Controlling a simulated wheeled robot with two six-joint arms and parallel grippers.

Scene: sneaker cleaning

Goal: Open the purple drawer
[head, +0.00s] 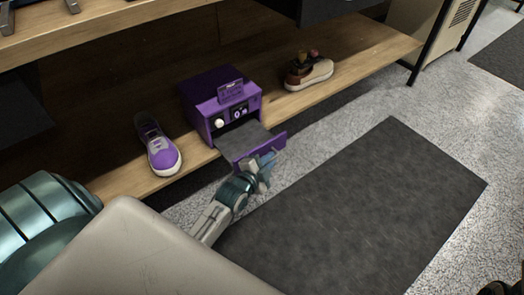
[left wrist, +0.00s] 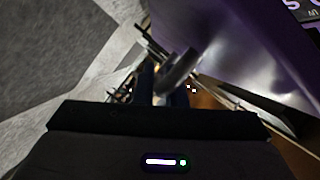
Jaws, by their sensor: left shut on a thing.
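The purple box-shaped machine (head: 221,100) stands on the low wooden shelf in the head view. Its drawer (head: 243,141) is pulled out toward me, with a dark grey inside and a purple front panel. My left gripper (head: 264,163) is at the drawer front and shut on it, seemingly at its handle, which the fingers mostly hide. In the left wrist view, my left gripper (left wrist: 165,85) shows dark fingers around a grey piece, with a purple surface (left wrist: 235,45) beside it. My right gripper is not in view.
A purple sneaker (head: 159,147) is left of the machine on the wooden shelf (head: 355,58). A brown and cream sneaker (head: 308,72) is to its right. A dark mat (head: 370,205) lies on the speckled floor, with clear room in front.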

